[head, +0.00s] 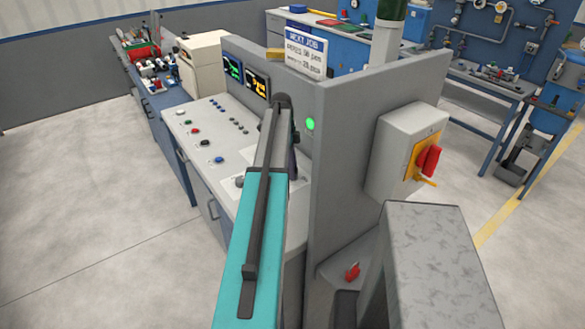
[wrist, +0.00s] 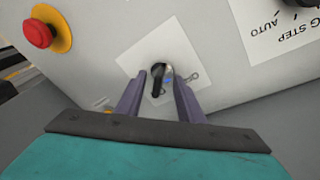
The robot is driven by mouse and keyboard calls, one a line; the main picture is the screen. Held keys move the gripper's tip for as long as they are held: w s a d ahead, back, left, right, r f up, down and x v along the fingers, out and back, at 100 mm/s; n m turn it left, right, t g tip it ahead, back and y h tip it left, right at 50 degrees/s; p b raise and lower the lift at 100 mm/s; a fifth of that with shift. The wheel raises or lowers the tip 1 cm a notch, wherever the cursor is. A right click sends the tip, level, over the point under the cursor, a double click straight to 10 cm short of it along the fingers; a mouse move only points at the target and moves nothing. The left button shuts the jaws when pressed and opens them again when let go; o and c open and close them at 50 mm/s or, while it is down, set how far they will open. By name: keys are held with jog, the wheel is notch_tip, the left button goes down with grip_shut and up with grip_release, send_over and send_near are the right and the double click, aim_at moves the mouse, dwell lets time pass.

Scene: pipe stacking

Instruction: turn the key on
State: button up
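The key (wrist: 158,78) is a small black handle on a silver collar, mounted on a white label plate (wrist: 135,62) on the grey panel. Its handle points down in the wrist view. My gripper (wrist: 161,86) is open, with one purple finger on each side of the key in the picture. I see clear space between the key and each finger, and I cannot tell how far the fingertips are from the panel. In the head view my teal arm hides the key and the gripper.
A red emergency button (wrist: 38,33) on a yellow disc is at upper left in the wrist view, and a dark selector knob (wrist: 304,3) at upper right. In the head view a button console (head: 205,130) and an upright grey panel (head: 345,150) stand close to my arm.

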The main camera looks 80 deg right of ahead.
jog(key=shift+r, duration=0.1)
jog(key=shift+s+a+p+v, duration=0.2)
jog(key=shift+p+v, duration=0.35)
jog(key=shift+v, duration=0.55)
jog(key=shift+s+a+p+v, duration=0.2)
jog(key=shift+p+v, duration=0.4)
jog(key=shift+v, duration=0.5)
jog(key=shift+s+a+p+v, duration=0.15)
jog(key=shift+p+v, duration=0.4)
jog(key=shift+v, duration=0.55)
jog(key=shift+r, duration=0.2)
jog(key=shift+d, duration=0.1)
